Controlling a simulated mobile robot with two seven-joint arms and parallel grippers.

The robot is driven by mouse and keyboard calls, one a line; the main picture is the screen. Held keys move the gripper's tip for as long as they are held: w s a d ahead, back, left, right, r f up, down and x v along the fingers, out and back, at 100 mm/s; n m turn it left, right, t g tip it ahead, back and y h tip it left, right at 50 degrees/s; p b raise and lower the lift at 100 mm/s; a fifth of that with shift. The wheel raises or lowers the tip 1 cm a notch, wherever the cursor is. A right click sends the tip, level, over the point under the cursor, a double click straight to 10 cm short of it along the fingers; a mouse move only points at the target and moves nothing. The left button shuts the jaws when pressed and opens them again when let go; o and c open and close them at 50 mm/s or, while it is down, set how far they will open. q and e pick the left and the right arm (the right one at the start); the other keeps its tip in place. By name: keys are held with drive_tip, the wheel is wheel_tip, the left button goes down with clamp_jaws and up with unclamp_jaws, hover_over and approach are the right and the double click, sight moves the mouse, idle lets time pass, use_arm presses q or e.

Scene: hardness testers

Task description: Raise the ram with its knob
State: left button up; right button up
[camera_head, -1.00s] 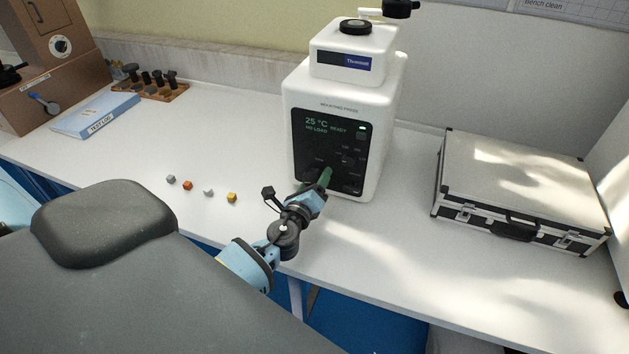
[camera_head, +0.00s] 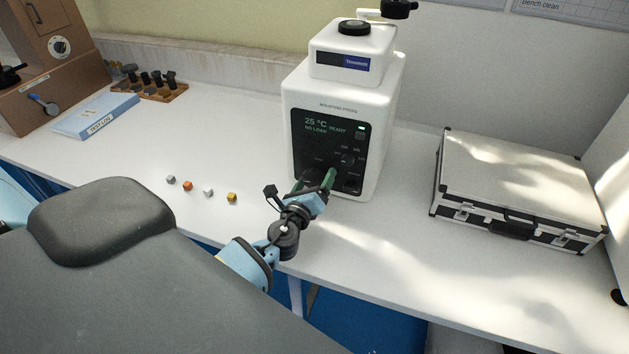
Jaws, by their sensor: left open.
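The white mounting press (camera_head: 340,92) stands on the bench at upper middle. A dark knob (camera_head: 347,159) shows on the right part of the panel. My left gripper (camera_head: 318,178) is at the lower front of the panel, with its green fingers apart. A dark knob-like shape lies between or behind the fingers and is partly hidden; I cannot tell whether they touch it. My right gripper is not in view.
Several small cubes (camera_head: 188,186) lie on the bench left of my left arm. A silver case (camera_head: 520,190) stands at right. A blue test log (camera_head: 95,117), a wooden rack (camera_head: 150,90) and a brown machine (camera_head: 45,65) are at left. The bench front right of the press is clear.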

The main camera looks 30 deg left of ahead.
use_arm(q)
drive_tip(key=v, duration=0.6)
drive_tip(key=shift+s, duration=0.4)
drive_tip(key=shift+s+d, duration=0.15)
drive_tip(key=shift+s, duration=0.25)
